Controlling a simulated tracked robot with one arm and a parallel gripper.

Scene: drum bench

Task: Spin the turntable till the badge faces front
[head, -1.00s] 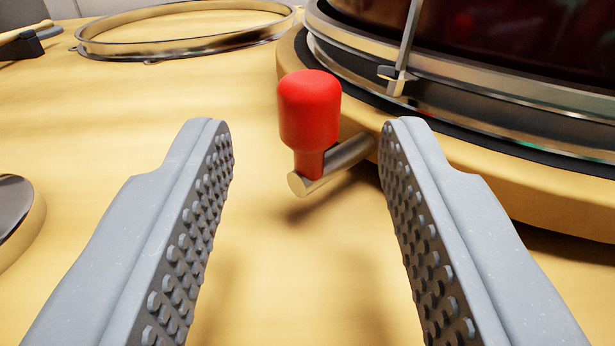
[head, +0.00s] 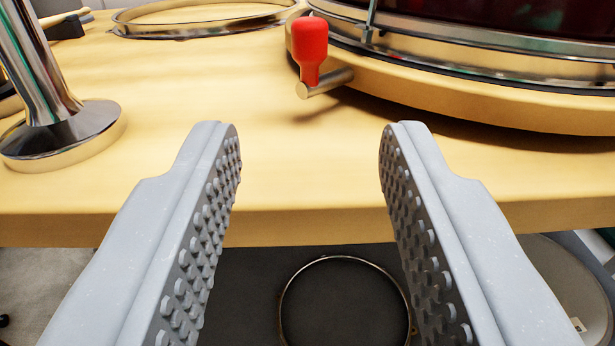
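The turntable (head: 470,98) is a round wooden disc at the upper right of the head view. A drum (head: 500,58) with a dark red shell and metal hoop sits on it. A red knob (head: 310,48) stands upright on a short metal rod (head: 326,83) that sticks out from the turntable's left front edge. My gripper (head: 310,135) is open and empty, its two studded grey fingers wide apart. It is on the near side of the knob, apart from it. No badge shows on the visible part of the drum.
A chrome stand (head: 62,128) with a round base is at the left of the bench (head: 280,185). A loose metal hoop (head: 200,18) and drumsticks (head: 68,18) lie at the back. Below the bench's front edge another ring (head: 345,262) shows on a dark surface.

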